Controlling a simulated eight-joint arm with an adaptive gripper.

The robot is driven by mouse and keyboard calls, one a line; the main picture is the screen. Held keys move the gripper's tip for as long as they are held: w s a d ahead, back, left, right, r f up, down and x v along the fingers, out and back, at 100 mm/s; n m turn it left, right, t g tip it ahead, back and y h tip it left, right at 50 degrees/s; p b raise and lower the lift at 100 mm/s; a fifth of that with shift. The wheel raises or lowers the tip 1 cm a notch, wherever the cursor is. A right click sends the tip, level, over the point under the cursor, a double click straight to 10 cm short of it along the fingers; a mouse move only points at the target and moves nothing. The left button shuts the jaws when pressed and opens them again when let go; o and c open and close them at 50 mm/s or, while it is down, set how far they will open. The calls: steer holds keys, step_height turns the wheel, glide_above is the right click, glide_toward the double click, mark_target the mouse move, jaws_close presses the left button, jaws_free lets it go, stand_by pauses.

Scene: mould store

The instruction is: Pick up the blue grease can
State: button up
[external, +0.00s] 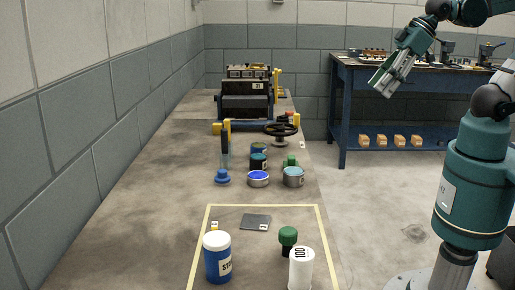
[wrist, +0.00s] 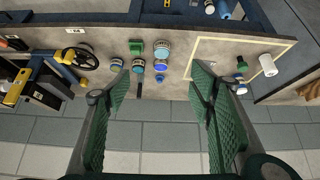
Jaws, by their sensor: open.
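A low round can with a bright blue top (external: 258,177) stands in the can group mid-bench. It also shows in the wrist view (wrist: 161,66). A grey can with a pale blue top (external: 293,177) stands to its right, and dark cans with blue-green tops (external: 258,161) stand behind it. I cannot read labels to tell which is the grease can. My gripper (external: 384,84) is open and empty, high in the air to the right of the bench. In the wrist view the cans appear beyond and between the open fingers (wrist: 158,80).
A blue knobbed item (external: 222,178) and a green item (external: 291,160) flank the cans. A handwheel (external: 281,130) stands behind. In front, a blue tub with white lid (external: 217,262), a green-capped bottle (external: 288,240) and a white cylinder (external: 301,270) stand by the yellow outline.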

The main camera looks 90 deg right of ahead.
steer(key=w+a+r+n+g+p, duration=0.15)
steer(key=w+a, duration=0.25)
steer(key=w, duration=0.4)
steer(key=w+a+r+n, duration=0.3)
steer(key=w+a, duration=0.1)
steer(key=w, duration=0.3)
steer(key=w+a+r+n+g+p, duration=0.15)
steer(key=w+a, duration=0.25)
steer(key=w, duration=0.4)
steer(key=n+g+p, duration=0.2)
steer(key=n+g, duration=0.2)
steer(key=n, duration=0.6)
glide_above(217, 237)
steer(key=d, duration=0.1)
step_height(217, 237, down, 24)
steer(key=shift+a+f, duration=0.45)
steer(key=shift+f, duration=0.15)
steer(key=shift+f, duration=1.25)
steer(key=shift+f, duration=0.1)
